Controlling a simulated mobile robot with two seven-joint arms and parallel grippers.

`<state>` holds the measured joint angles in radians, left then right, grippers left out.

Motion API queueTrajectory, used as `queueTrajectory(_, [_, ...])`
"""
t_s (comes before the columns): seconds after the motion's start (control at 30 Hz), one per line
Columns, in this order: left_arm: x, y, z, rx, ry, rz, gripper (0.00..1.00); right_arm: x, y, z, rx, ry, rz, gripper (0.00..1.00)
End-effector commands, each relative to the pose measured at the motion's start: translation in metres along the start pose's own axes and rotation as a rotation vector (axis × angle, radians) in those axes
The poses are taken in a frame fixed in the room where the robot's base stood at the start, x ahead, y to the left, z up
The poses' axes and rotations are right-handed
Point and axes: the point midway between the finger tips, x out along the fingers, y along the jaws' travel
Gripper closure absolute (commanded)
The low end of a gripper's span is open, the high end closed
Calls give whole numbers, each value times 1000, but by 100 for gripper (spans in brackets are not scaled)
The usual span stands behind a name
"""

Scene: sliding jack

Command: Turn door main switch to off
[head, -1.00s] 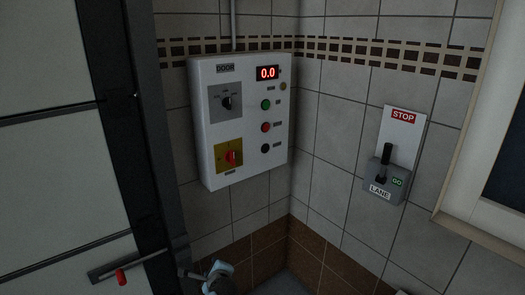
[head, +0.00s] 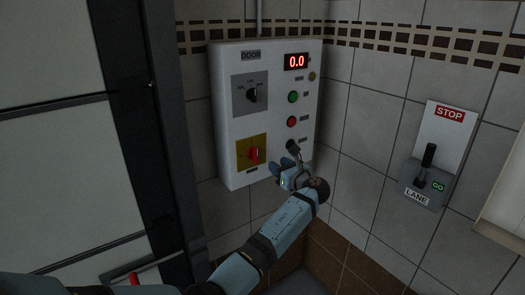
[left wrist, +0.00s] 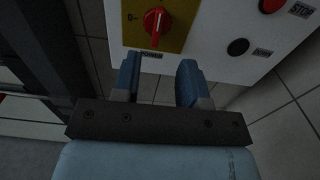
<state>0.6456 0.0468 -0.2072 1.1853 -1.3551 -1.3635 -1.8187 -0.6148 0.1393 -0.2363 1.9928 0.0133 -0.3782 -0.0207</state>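The door main switch is a red rotary knob (head: 254,153) on a yellow plate (head: 243,146), low on the white DOOR panel (head: 231,123). Its handle stands close to vertical. In the left wrist view the red knob (left wrist: 157,21) is at the top, with a "0" mark to its left on the plate. My left gripper (head: 281,168) is just right of and below the knob in the head view. In the left wrist view its two blue fingers (left wrist: 158,72) are apart with nothing between them, short of the knob. My right gripper is in neither view.
The panel also has a grey-plate black selector (head: 252,95), a red 0.0 display (head: 296,62), a green button (head: 293,97) and a red button (head: 292,121). A LANE lever box (head: 423,184) is on the right wall. A door (head: 60,160) with a dark frame is at left.

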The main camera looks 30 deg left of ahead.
Motion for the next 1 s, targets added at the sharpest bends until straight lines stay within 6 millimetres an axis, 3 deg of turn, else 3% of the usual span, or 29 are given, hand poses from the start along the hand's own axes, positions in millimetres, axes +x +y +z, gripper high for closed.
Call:
queueTrajectory(0.3, [69,1,2,0,1,3,61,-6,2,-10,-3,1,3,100])
queueTrajectory(0.5, [103,0,1,-1,1,2,61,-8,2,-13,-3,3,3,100])
queueTrajectory(0.7, [120,0,0,-3,2,1,61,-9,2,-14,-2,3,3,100])
queueTrajectory(1.0, [122,0,0,-3,2,0,61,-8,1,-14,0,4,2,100])
